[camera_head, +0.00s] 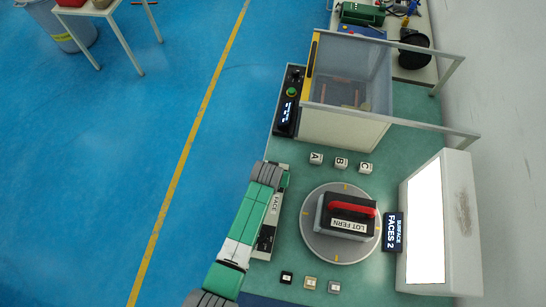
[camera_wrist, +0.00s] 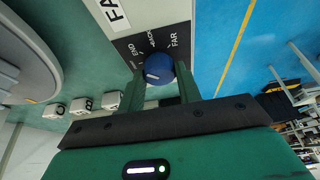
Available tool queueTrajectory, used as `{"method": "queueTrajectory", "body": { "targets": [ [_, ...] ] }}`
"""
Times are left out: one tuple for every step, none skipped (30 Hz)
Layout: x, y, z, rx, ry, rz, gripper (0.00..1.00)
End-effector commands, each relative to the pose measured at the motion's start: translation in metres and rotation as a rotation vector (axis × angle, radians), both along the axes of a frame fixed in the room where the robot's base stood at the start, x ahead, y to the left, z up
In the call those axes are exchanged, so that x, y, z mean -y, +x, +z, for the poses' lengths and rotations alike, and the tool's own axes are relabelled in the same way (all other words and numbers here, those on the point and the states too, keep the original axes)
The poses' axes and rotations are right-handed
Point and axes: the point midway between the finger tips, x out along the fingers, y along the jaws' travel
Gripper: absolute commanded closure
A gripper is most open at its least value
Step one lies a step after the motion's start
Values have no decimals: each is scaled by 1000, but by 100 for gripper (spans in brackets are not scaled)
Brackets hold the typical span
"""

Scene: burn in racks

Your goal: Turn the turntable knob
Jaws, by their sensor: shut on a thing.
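The blue turntable knob (camera_wrist: 159,67) sits on a dark panel with the printed words END, FAR and a third label too blurred to read surely. It has a white pointer mark. My gripper (camera_wrist: 160,86) is shut on the knob, one finger on each side. In the head view my gripper (camera_head: 283,180) is at the control box (camera_head: 269,225) labelled FACE, and the knob is hidden there. The round grey turntable (camera_head: 312,240) bears a black box (camera_head: 345,214) with a red handle and a LOT FERN label. The turntable's edge shows in the wrist view (camera_wrist: 48,62).
A clear-walled chamber (camera_head: 345,125) stands farther up. Open blue floor lies left.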

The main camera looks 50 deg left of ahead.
Motion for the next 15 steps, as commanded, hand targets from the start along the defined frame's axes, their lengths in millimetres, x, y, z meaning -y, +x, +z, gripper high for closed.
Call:
{"method": "queueTrajectory", "body": {
  "targets": [
    [0,0,0,0,0,-11,89],
    [0,0,1,0,0,-19,89],
    [-1,0,1,0,0,-35,89],
    [0,0,1,0,-1,-48,89],
    [0,0,1,1,-1,-64,89],
    [-1,0,1,0,0,-89,89],
    [-1,0,1,0,0,-109,89],
    [-1,0,1,0,-1,-131,89],
    [-1,0,1,1,0,-161,89],
    [-1,0,1,2,-1,-187,89],
    [-1,0,1,1,0,-212,89],
    [-2,0,1,2,-1,-247,89],
    [-2,0,1,2,-1,-273,89],
    [-2,-1,0,1,0,-299,89],
    [-2,0,0,2,-1,-334,89]
  ]
}}
